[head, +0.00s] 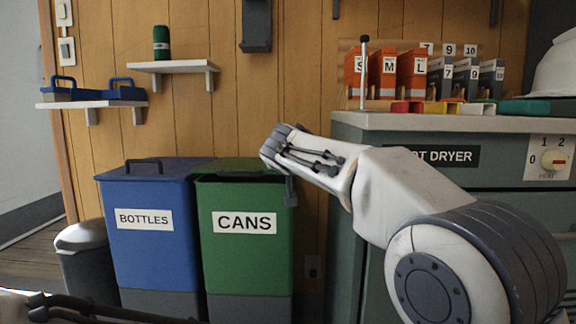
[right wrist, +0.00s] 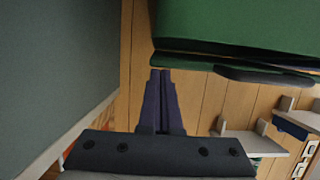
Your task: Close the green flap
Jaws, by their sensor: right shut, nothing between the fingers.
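The green flap (head: 236,166) is the lid of the green bin labelled CANS (head: 246,252). My left gripper is out of view.
A blue bin labelled BOTTLES (head: 150,255) stands left of the green one, with a dark bin (head: 84,262) beyond it. The grey-green dryer cabinet (head: 345,230) stands close on the right. Wall shelves (head: 172,67) hang above the bins.

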